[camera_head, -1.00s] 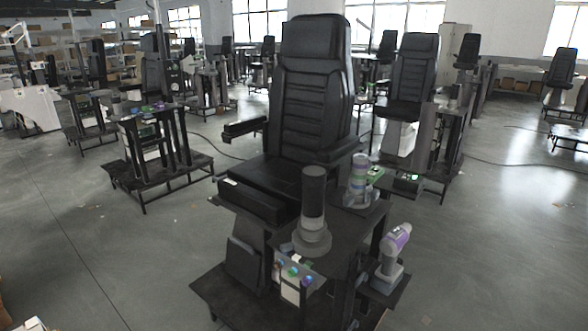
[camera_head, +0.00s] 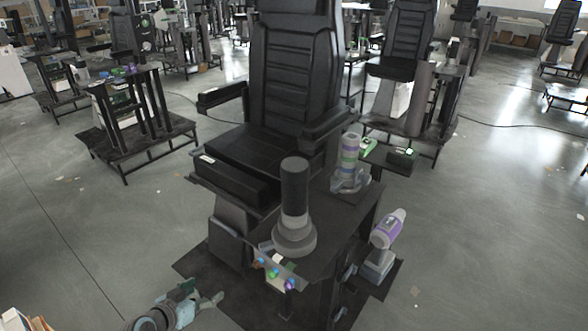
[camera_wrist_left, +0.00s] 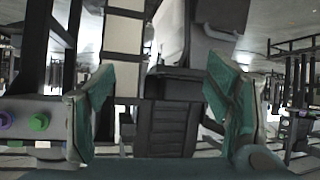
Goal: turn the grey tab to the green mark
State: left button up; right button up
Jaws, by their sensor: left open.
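I cannot make out the grey tab or a green mark for it for sure. A small front panel (camera_head: 268,273) with blue, green and purple knobs is on the black stand below the dark column with grey rings (camera_head: 294,215). My left gripper (camera_head: 206,294) is open and empty, low in the head view, left of the panel and apart from it. In the left wrist view, its two greenish fingers (camera_wrist_left: 160,105) are spread wide with nothing between them. That view also shows a green knob (camera_wrist_left: 38,122) and a purple knob (camera_wrist_left: 7,120) at the left. My right gripper is not in view.
A black chair (camera_head: 292,80) stands behind the stand (camera_head: 345,207). A banded cylinder (camera_head: 349,155) is on the stand's back right, and a purple-and-white device (camera_head: 388,230) on its right side. Floor at left (camera_head: 70,220) is free.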

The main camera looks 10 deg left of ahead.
pick_arm(q)
jog(key=w+d+r+m+t+h, duration=0.1)
jog(key=w+d+r, duration=0.15)
jog(key=r, duration=0.45)
jog(key=w+d+r+m+t+h, duration=0.1)
jog(key=w+r+h, duration=0.15)
jog(key=r, duration=0.55)
jog(key=m+h+p, duration=0.2)
jog(key=m+h, duration=0.3)
jog(key=h, duration=0.1)
send_near(283, 178)
jog(key=shift+t, duration=0.5)
jog(key=p+x, duration=0.3)
jog(key=x, duration=0.1)
jog(key=shift+d+r, duration=0.15)
jog(key=x, duration=0.2)
jog(key=p+x, duration=0.1)
jog(key=x, duration=0.5)
jog(key=shift+s+f, duration=0.1)
jog(key=shift+f, duration=0.3)
jog(key=shift+d, duration=0.2)
jog(key=shift+a, duration=0.1)
jog(key=shift+f, duration=0.1)
